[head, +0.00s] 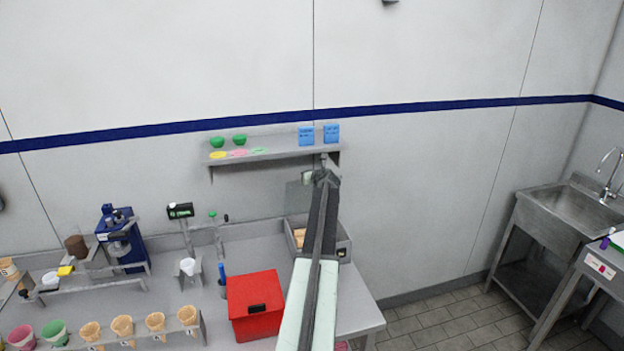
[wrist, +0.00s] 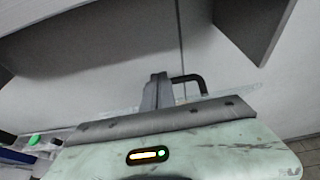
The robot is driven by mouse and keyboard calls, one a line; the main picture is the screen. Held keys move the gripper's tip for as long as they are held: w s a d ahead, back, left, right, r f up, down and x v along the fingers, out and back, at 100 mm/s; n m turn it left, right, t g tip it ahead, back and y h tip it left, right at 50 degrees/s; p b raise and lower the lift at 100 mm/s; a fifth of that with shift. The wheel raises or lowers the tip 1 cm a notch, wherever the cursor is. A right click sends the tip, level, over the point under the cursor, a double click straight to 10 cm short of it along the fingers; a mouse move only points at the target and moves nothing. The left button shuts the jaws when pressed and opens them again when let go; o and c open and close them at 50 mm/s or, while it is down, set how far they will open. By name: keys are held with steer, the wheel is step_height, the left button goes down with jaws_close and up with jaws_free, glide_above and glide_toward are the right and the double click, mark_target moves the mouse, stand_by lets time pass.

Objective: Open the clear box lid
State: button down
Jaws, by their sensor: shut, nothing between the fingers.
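A grey box (head: 345,246) stands on the counter, partly hidden behind my arm, with tan contents showing at its left. A see-through panel (head: 296,198), which looks like its clear lid, stands raised above the back of the box. My gripper (head: 323,172) is shut and empty, high above the box near the panel's upper right, just under the wall shelf. In the wrist view, the shut fingers (wrist: 158,90) point away from me, and a black bent handle (wrist: 190,84) sits just right of them. I cannot tell whether they touch.
The wall shelf (head: 275,154) is close above my gripper, holding green bowls and blue boxes. A red box (head: 255,305) stands left of my arm. Cones and a blue machine (head: 120,240) fill the counter's left. The counter's right front is clear.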

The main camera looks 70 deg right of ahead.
steer(key=shift+w+d+r, duration=0.15)
steer(key=shift+w+d, duration=0.05)
steer(key=shift+d, duration=0.05)
stand_by(0.3)
steer(key=shift+a+r+p, duration=0.15)
steer(key=shift+r+p, duration=0.2)
steer(key=shift+p, duration=0.1)
steer(key=s+a+r+p, duration=0.3)
steer(key=a+r+p, duration=0.1)
steer(key=r+p, duration=0.3)
steer(key=shift+s+r+p, duration=0.2)
steer(key=shift+r+p, duration=0.1)
